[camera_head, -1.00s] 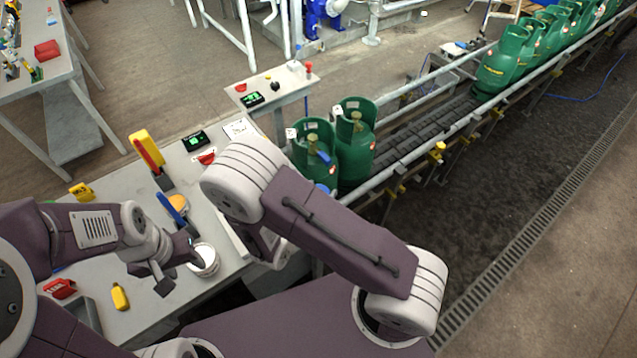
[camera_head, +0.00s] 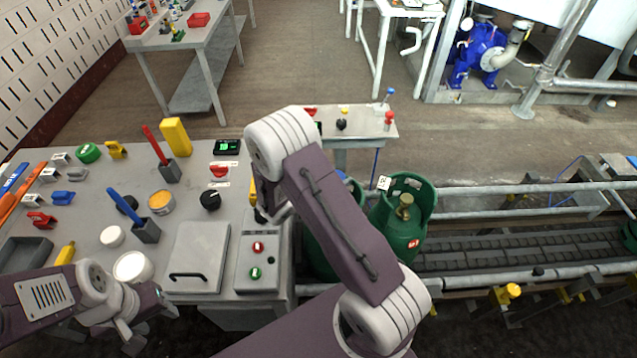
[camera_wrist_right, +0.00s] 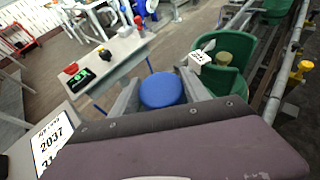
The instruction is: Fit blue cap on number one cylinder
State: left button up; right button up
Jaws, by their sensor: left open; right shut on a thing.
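Two green cylinders stand at the near end of the conveyor. The nearer one (camera_head: 318,258) is mostly hidden behind my right arm. The other (camera_head: 402,225) shows its collar, brass valve and a white tag; a green collar with a tag also shows in the right wrist view (camera_wrist_right: 233,78). I cannot read a number one on either. My right gripper (camera_wrist_right: 162,98) is shut on the round blue cap (camera_wrist_right: 162,88), held upright between its fingers, left of that collar. Whether the cap touches a cylinder is hidden. My left gripper (camera_head: 150,325) is open and empty over the bench's front edge.
The bench (camera_head: 95,175) holds a white tub (camera_head: 133,266), a grey lidded box (camera_head: 198,258), a button panel (camera_head: 257,265) and small tools. A small side table (camera_head: 362,125) stands behind the cylinders. The conveyor (camera_head: 510,245) runs right, with rails alongside.

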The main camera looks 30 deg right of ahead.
jog(key=shift+s, duration=0.15)
jog(key=shift+s+d+f+g, duration=0.1)
jog(key=shift+d+g, duration=0.2)
jog(key=shift+a+f+b, duration=0.15)
jog(key=shift+f+b, duration=0.4)
jog(key=shift+b, duration=0.05)
notch_tip(320, 180, down, 5)
jog(key=b, duration=0.4)
jog(key=shift+r, duration=0.1)
pick_arm(q)
jog(key=f, duration=0.5)
jog(key=shift+w+a+f, duration=0.15)
jog(key=shift+a+f, duration=0.25)
pick_arm(e)
jog(key=shift+r, duration=0.1)
pick_arm(q)
jog(key=shift+f+b, duration=0.4)
jog(key=shift+b, duration=0.1)
pick_arm(e)
jog(key=shift+f, duration=0.45)
jog(key=shift+r, duration=0.15)
pick_arm(q)
jog(key=shift+f, duration=0.3)
dwell(2.6)
